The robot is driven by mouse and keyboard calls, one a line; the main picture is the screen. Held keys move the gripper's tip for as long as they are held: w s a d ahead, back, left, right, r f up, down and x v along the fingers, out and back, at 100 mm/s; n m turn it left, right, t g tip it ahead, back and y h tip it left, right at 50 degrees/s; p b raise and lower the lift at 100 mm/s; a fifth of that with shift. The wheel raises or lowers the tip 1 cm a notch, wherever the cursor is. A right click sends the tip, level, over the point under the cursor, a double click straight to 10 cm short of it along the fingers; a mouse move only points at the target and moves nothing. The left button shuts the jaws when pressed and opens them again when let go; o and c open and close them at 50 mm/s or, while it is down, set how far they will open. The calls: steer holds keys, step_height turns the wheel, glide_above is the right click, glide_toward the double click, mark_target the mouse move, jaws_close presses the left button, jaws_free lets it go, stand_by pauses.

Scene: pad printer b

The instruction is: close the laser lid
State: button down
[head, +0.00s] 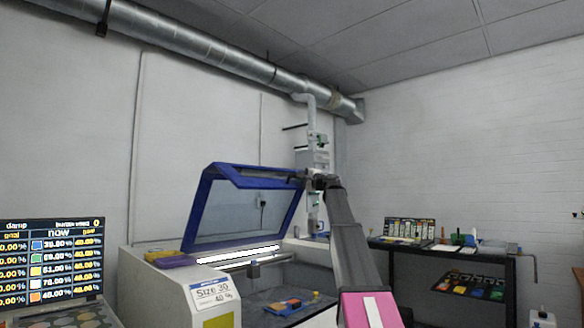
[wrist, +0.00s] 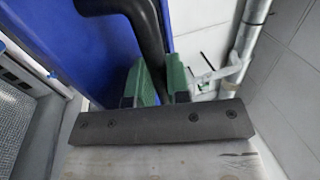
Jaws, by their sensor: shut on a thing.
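The laser lid (head: 258,181) is a blue frame with a clear window, and it stands raised and tilted above the laser machine (head: 165,290) in the head view. Its blue surface (wrist: 65,50) fills the upper left of the wrist view. My gripper (head: 312,181) is at the lid's upper right corner. In the wrist view, the green fingertips of my gripper (wrist: 159,82) are shut on a dark curved handle (wrist: 147,35) at the lid. The exact contact between fingers and handle is partly hidden.
The machine bed holds small orange and blue items (head: 290,305). A screen (head: 52,260) stands at the left. A black side table (head: 455,250) with colored samples is at the right. A metal duct (head: 205,42) runs along the ceiling.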

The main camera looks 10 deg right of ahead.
steer(key=s+d+f+t+y, duration=0.1)
steer(key=s+d+f, duration=0.15)
steer(key=f, duration=0.65)
steer(key=s+d+f+t, duration=0.15)
steer(key=s+f, duration=0.25)
steer(key=f, duration=0.6)
steer(key=s+d+f+y, duration=0.1)
steer(key=s+d+f, duration=0.2)
steer(key=f, duration=0.6)
steer(key=w+a+f, duration=0.1)
steer(key=f, duration=1.5)
steer(key=w+a+f, duration=0.1)
steer(key=w+f, duration=0.1)
steer(key=f, duration=1.3)
steer(key=shift+w+a+f, duration=0.25)
steer(key=shift+a+f, duration=0.05)
steer(key=shift+f, duration=0.1)
steer(key=c, duration=1.4)
jaws_free()
steer(key=shift+s, duration=0.1)
steer(key=v, duration=1)
steer(key=shift+s+d, duration=0.2)
steer(key=shift+s, duration=0.15)
steer(key=shift+f, duration=0.1)
